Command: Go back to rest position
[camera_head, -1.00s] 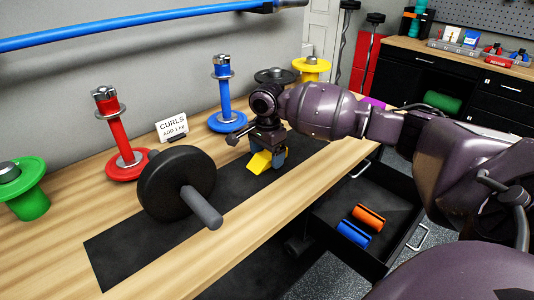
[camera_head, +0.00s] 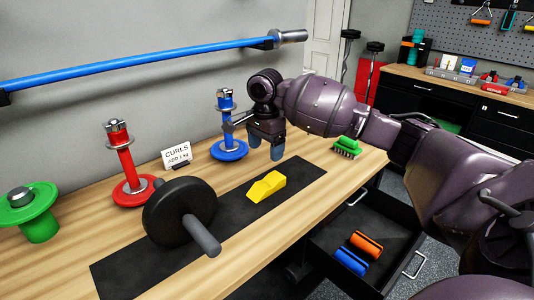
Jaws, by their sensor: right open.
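My right gripper (camera_head: 265,147) is open and empty, raised above the workbench with its fingers pointing down. A yellow wedge-shaped block (camera_head: 266,187) lies on the black mat (camera_head: 300,177) below it, apart from the fingers. The purple right arm (camera_head: 322,106) reaches in from the right over the bench and the open drawer. My left gripper is not in view.
A dumbbell (camera_head: 180,211) lies on the mat, with a red post stand (camera_head: 122,160), a blue post stand (camera_head: 228,150) and a "CURLS" card (camera_head: 176,155) behind it. A green brush (camera_head: 346,147) sits near the arm. The open drawer (camera_head: 330,240) holds blue and orange rollers.

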